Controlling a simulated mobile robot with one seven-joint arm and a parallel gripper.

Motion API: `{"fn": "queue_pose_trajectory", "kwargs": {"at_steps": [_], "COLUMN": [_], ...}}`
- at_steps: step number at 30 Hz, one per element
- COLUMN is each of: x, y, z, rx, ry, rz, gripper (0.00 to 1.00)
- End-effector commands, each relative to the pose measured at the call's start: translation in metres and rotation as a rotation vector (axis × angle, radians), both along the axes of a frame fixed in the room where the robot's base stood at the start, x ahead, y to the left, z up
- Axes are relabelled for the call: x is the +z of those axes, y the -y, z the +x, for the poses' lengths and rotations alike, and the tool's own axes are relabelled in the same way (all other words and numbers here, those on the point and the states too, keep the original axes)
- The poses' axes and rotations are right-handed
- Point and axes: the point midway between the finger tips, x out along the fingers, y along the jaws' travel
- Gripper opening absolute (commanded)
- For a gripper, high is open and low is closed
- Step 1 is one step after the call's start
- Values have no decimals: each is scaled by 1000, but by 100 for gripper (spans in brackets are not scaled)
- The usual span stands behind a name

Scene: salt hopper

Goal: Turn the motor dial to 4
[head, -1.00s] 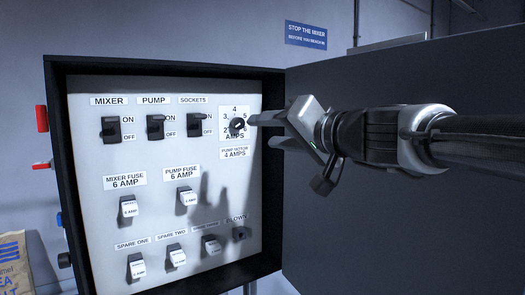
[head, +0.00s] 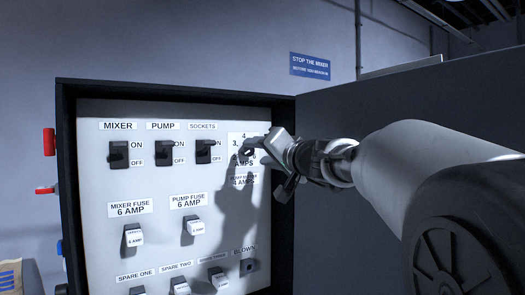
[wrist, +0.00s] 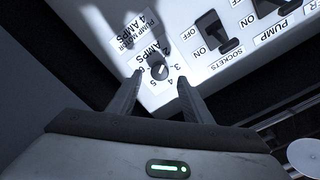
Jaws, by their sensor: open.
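The motor dial (wrist: 158,71) is a small dark round knob on the white panel, with numbers around it and AMPS printed beside it. Which number it points to I cannot tell. In the wrist view my gripper (wrist: 160,79) is open, with one fingertip on each side of the dial; whether they touch it I cannot tell. In the head view my gripper (head: 255,145) is at the panel's upper right and partly covers the dial and its numbers. The pump motor 4 amps label (wrist: 134,32) is beside the dial.
The mixer switch (head: 118,154), pump switch (head: 166,153) and sockets switch (head: 204,151) are left of the dial. Fuses, including the pump fuse (head: 193,228), sit below. The open cabinet door (head: 345,235) stands close on the right, behind my arm.

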Motion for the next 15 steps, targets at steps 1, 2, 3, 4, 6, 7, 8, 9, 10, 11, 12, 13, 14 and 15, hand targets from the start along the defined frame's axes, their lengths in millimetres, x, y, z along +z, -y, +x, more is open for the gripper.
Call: {"fn": "queue_pose_trajectory", "kwargs": {"at_steps": [1, 2, 3, 4, 6, 7, 8, 9, 10, 11, 12, 13, 14, 15], "x": [0, 0, 0, 0, 0, 0, 1, 0, 0, 0, 0, 0, 0, 0], "y": [-5, -8, -10, -12, -16, -17, -18, -19, -20, -20, -21, -21, -21, -21], "z": [8, 12, 17, 20, 26, 28, 30, 31, 32, 33, 34, 34, 34, 34], "rx": [-1, -1, -2, -1, 0, 0, -1, -1, -1, -1, -1, -1, 0, 0], "ry": [-1, 0, 0, 0, 0, 0, 0, 0, 0, 0, 0, -1, 0, 0], "rz": [-5, -5, -4, -5, -2, -2, -1, -1, -1, -1, -1, 0, 0, 0], "gripper": [45, 45, 45, 45, 45, 45, 45, 45, 45, 45, 45, 45, 45, 45]}}
